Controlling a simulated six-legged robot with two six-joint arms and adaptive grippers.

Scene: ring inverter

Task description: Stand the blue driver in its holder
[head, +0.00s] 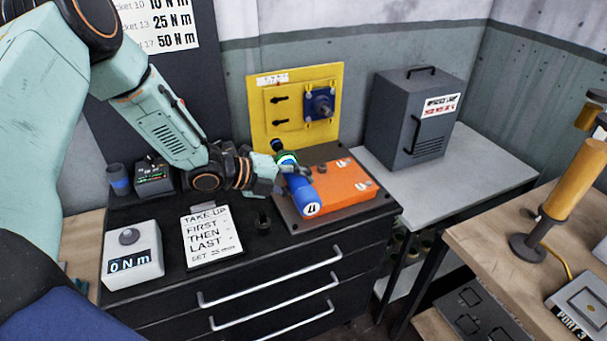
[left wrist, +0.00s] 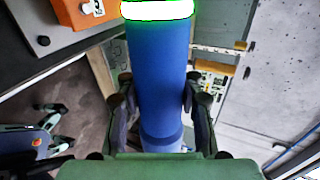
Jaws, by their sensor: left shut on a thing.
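The blue driver (head: 304,192) has a blue body, a white band with a green edge, and a numbered end cap. My left gripper (head: 283,178) is shut on it. The driver is tilted, in front of the orange block's left part in the head view. In the left wrist view the driver (left wrist: 162,80) runs up between the two fingers (left wrist: 162,115). A dark cup with a blue band (head: 119,181) stands at the back left of the black cabinet top; it may be the holder, but I cannot be sure. My right gripper is not in view.
The orange block (head: 348,184) lies before a yellow panel (head: 267,128). A sign (head: 211,235), a torque display (head: 132,258), a small black ring (head: 263,222) and a small dark device (head: 153,180) share the cabinet top. A grey box (head: 392,130) stands right.

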